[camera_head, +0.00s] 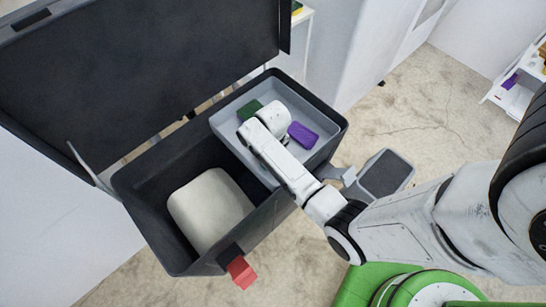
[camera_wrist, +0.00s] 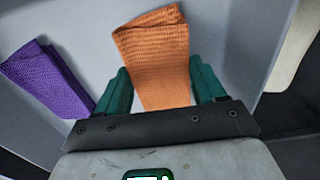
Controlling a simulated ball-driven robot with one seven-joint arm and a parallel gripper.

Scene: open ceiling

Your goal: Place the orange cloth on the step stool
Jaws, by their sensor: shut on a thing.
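The orange cloth (camera_wrist: 155,58) is folded and textured. In the wrist view it lies between the teal fingers of my gripper (camera_wrist: 162,85), which is shut on it, over the grey tray. In the head view the cloth is hidden behind my arm and wrist, which reach into the grey tray of the open toolbox. A grey piece with a dark top (camera_head: 385,174) on the floor right of the toolbox looks like the step stool; my forearm passes in front of part of that area.
A red latch (camera_head: 241,272) sticks out in front. Open floor lies to the right.

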